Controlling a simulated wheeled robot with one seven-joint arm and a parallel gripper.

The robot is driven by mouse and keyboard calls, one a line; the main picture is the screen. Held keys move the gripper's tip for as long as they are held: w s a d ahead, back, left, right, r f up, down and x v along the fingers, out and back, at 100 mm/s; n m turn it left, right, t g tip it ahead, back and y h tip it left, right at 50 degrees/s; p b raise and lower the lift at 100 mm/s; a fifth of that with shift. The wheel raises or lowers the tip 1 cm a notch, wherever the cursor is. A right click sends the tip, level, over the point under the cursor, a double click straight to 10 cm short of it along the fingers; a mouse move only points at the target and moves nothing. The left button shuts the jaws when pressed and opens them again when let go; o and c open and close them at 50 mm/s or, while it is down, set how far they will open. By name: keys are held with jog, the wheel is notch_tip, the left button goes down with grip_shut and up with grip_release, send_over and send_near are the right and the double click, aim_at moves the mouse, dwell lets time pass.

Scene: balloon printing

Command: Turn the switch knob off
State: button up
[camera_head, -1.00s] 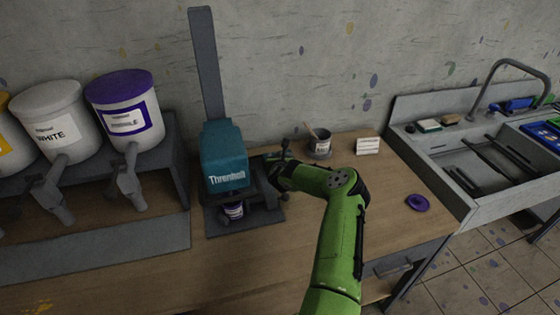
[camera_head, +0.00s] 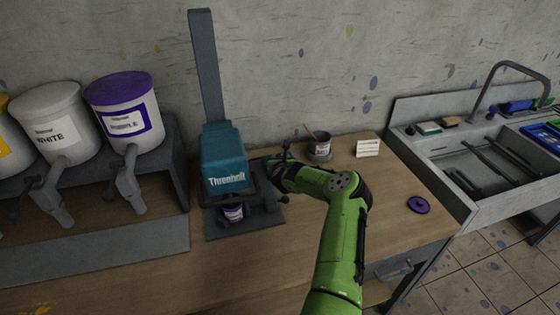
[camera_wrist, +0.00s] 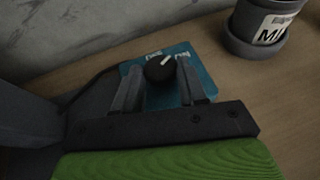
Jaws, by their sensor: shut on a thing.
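The switch knob (camera_wrist: 158,68) is small, black and round, with a white pointer mark. It sits on a teal plate (camera_wrist: 165,96) with white labels too small to read. In the wrist view its pointer aims to the upper right. My gripper (camera_wrist: 160,77) has one finger on each side of the knob and is shut on it. In the head view my gripper (camera_head: 272,166) is just right of the teal "Threnholt" machine (camera_head: 223,158); the knob is hidden there.
A small purple-labelled pot (camera_head: 233,212) stands under the machine. A grey cup (camera_head: 319,150) with a stick, a white card (camera_head: 368,148) and a purple lid (camera_head: 418,204) are on the table's right part. Paint buckets (camera_head: 122,115) are at left, a sink (camera_head: 440,165) at right.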

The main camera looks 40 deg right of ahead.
jog(key=n+t+y+b, duration=0.1)
jog(key=n+y+b, duration=0.1)
jog(key=d+n+t+y+b, duration=0.1)
jog(key=n+y, duration=0.1)
jog(key=shift+s+f+t+b, duration=0.2)
jog(key=shift+s+t+b, duration=0.1)
jog(key=shift+s+b, duration=0.05)
jog(key=shift+d+r+n+t+y+b, duration=0.1)
jog(key=shift+d+n+t+y+b, duration=0.1)
jog(key=shift+n+y+b, duration=0.85)
jog(key=shift+d+n+t+y+b, duration=0.2)
jog(key=shift+n+y+b, duration=0.5)
jog(key=shift+n+y, duration=0.6)
jog(key=shift+y, duration=0.25)
jog(key=o, duration=1.1)
jog(key=shift+c, duration=0.2)
jog(key=shift+s+r, duration=0.1)
jog(key=shift+s, duration=0.05)
jog(key=p+v, duration=0.2)
jog(key=v, duration=1.3)
jog(key=shift+s, duration=0.2)
